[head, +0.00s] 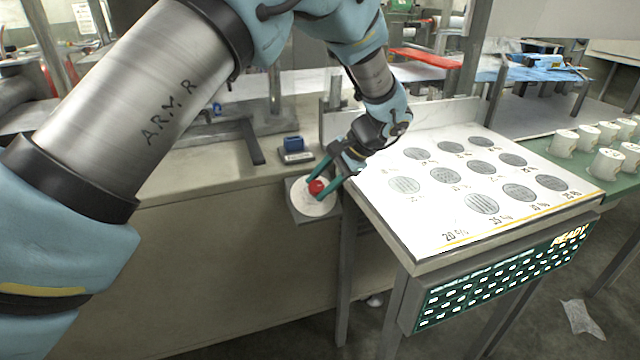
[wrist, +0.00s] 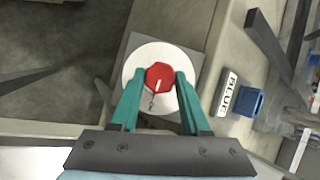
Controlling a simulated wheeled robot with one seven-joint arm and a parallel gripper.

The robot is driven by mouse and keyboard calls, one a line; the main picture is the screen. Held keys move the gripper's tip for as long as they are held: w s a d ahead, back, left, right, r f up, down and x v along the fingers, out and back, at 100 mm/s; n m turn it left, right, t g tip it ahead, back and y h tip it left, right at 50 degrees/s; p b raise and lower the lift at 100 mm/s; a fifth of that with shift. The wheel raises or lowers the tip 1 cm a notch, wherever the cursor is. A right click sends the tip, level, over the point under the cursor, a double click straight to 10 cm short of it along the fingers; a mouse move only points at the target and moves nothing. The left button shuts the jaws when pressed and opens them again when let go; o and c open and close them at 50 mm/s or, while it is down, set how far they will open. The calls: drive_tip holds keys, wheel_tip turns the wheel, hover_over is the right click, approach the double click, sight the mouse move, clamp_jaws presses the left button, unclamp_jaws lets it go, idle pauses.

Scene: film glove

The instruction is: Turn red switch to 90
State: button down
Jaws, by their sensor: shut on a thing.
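The red switch (head: 317,187) is a small red knob in the middle of a round white dial on a grey plate (head: 294,211), fixed to the front of the beige bench. In the wrist view the red switch (wrist: 159,79) shows a short white mark on its face, and the white dial (wrist: 134,66) lies behind it. My gripper (head: 325,180) has teal fingers on either side of the switch. In the wrist view the gripper fingertips (wrist: 160,80) are closed on its sides. The dial's markings are too small to read.
A blue block (head: 293,143) with a label reading "BLUE" (wrist: 229,92) sits on the bench above the dial. Right of the dial stands a white table (head: 420,225) with grey discs and a lit green panel (head: 500,280). White cups (head: 606,163) stand farther right.

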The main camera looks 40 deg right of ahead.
drive_tip(key=shift+c, duration=1.9)
unclamp_jaws()
drive_tip(key=b+v, duration=0.2)
drive_tip(key=v, duration=0.9)
drive_tip(key=shift+f, duration=0.1)
drive_tip(key=w+a+n+g+h+p, duration=0.1)
drive_tip(key=w+a+n+g, duration=0.15)
drive_tip(key=w+a, duration=0.7)
drive_tip(key=w+a+n+g, duration=0.2)
drive_tip(key=w+a+n, duration=0.35)
drive_tip(key=a, duration=0.75)
drive_tip(key=s+a+n+h+p, duration=0.1)
drive_tip(key=a+n, duration=0.8)
drive_tip(key=a, duration=2.1)
drive_tip(key=s+f+h, duration=0.1)
drive_tip(key=s+h, duration=0.1)
drive_tip(key=s, duration=0.1)
drive_tip(key=shift+p, duration=0.3)
